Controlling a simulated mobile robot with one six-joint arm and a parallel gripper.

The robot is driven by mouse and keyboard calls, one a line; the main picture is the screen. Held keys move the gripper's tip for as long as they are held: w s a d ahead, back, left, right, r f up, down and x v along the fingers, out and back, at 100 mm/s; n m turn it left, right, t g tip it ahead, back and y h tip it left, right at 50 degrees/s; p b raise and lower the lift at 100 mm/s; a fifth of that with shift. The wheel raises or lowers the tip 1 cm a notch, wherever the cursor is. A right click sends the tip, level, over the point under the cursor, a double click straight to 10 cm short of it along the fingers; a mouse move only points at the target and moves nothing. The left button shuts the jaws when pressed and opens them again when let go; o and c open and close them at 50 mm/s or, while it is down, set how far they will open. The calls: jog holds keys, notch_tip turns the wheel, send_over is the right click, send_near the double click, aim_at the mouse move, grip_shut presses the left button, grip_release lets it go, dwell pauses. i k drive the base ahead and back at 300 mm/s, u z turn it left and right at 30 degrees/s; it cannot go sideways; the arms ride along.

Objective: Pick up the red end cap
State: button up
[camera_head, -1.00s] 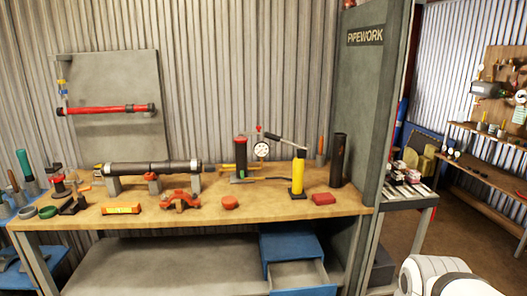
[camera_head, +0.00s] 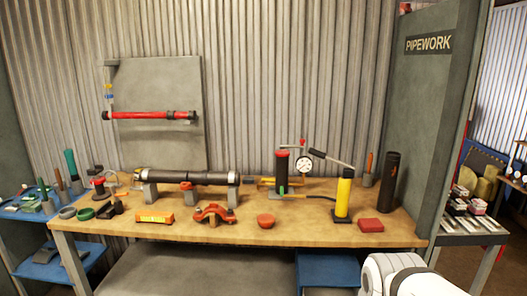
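A small round red piece, which looks like the red end cap (camera_head: 265,221), lies on the wooden workbench (camera_head: 310,232) near its front edge. It stands apart from its neighbours, with bare wood around it. A red clamp-like coupling (camera_head: 214,213) lies to its left. My gripper is not in view; only a white link of my arm shows at the bottom right, in front of the bench.
A yellow cylinder (camera_head: 344,193) and a dark upright tube (camera_head: 390,182) stand right of the cap. A dark pipe (camera_head: 190,177) rests on supports behind. An orange box (camera_head: 155,217) lies left. A grey partition (camera_head: 430,130) closes the bench's right end.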

aim_at(282, 153)
jog(key=u, duration=0.5)
jog(key=i, duration=1.9)
jog(key=z, duration=0.45)
jog(key=k, duration=0.75)
jog(key=z, duration=0.15)
jog(key=i, duration=0.75)
jog(key=u, duration=0.05)
